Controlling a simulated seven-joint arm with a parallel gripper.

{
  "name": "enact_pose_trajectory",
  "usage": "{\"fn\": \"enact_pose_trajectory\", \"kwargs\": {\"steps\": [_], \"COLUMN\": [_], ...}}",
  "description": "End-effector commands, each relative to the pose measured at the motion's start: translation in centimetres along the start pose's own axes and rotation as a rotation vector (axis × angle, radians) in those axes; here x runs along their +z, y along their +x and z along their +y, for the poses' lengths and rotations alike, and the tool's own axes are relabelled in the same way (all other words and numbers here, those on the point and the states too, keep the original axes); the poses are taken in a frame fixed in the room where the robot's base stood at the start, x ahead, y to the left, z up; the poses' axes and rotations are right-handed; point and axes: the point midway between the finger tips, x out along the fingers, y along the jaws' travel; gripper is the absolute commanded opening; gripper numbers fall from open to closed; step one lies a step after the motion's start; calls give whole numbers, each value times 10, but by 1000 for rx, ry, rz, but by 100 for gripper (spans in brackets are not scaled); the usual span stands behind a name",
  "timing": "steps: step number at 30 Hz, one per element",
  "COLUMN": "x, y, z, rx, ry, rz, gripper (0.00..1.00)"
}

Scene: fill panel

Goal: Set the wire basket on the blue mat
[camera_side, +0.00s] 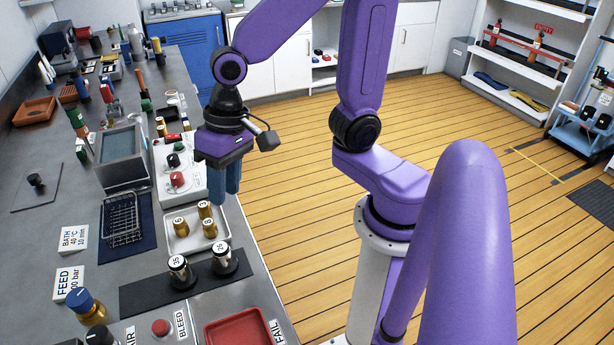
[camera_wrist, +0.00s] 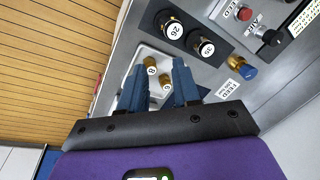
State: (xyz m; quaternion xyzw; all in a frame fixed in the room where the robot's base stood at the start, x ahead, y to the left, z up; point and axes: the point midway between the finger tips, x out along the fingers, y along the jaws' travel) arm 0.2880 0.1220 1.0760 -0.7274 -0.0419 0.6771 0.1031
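The wire basket (camera_side: 122,217) sits upright on the dark blue mat (camera_side: 147,236) on the left bench in the side view. Bare mat shows around the basket. My gripper (camera_side: 226,197) hangs to the right of the basket, above the bench edge by the white tray, and is well apart from the basket. In the wrist view, my gripper's two blue fingers (camera_wrist: 160,68) are spread with a gap and hold nothing.
A white tray (camera_side: 187,243) holds several numbered brass cylinders, which show beyond my fingers in the wrist view. A water bath (camera_side: 122,158) stands behind the basket. Two black-capped cylinders (camera_side: 179,272) (camera_side: 224,260) stand on a dark strip in front. A red tray (camera_side: 238,333) is nearer.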

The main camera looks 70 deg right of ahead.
Motion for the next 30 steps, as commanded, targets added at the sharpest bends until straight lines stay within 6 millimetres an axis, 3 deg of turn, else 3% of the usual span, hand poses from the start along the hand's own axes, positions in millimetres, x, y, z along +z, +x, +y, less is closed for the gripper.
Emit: {"fn": "enact_pose_trajectory", "kwargs": {"steps": [3,9,15,21,30], "x": [33,80,109,117,117], "y": [-5,-13,-18,-19,-19], "z": [17,48,71,78,78], "rx": [35,87,119,129,128], "ry": [-291,-761,-1082,-1185,-1184], "rz": [-33,-91,-137,-153,-153], "gripper": [32,32,32,32,32]}}
